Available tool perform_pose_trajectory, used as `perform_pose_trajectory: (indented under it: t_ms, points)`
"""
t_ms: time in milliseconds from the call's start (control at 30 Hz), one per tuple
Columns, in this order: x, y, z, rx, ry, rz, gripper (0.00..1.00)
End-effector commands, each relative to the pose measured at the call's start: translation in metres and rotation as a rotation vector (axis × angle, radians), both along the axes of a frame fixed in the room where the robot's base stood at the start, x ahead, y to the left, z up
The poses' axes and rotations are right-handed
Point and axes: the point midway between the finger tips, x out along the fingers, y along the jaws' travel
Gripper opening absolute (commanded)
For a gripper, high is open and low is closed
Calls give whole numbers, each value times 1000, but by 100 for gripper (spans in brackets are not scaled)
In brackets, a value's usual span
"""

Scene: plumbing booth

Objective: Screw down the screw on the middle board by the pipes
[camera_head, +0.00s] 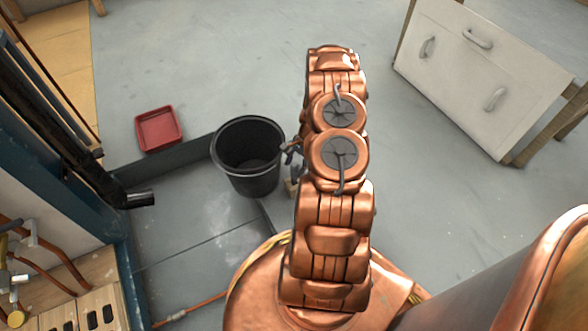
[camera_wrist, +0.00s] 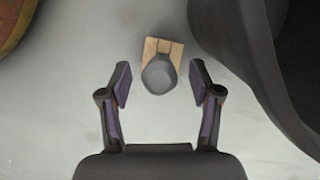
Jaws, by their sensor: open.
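My gripper (camera_wrist: 160,72) is open in the wrist view, pointing down, with its two dark fingers apart. A dark grey rounded tool handle (camera_wrist: 158,76), seen end-on, appears between the fingertips with a gap on each side. It stands on or in a small wooden block (camera_wrist: 172,48) on the floor. I cannot tell how far the fingertips are above it. In the head view the handle (camera_head: 297,173) shows as a small grey upright shape beside my arm, and my arm partly hides it. Copper pipes (camera_head: 62,252) show at lower left. I cannot make out the screw or the middle board.
A black bucket (camera_head: 248,180) stands close left of the handle in the head view; its wall (camera_wrist: 228,50) is at upper right in the wrist view. A red tray (camera_head: 158,129) lies farther left. A white cabinet (camera_head: 463,62) stands at upper right. Floor between is clear.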

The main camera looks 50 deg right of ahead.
Motion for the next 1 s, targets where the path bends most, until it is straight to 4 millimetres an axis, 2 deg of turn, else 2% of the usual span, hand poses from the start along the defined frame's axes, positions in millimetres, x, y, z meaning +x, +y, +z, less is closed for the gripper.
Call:
perform_pose_trajectory:
  t_ms: [200,500,1000]
  points:
    - [0,-17,41,-4,-4,-2,64]
    - [-1,-35,83,-4,-4,-2,64]
    - [-1,-36,100,-2,-2,8,64]
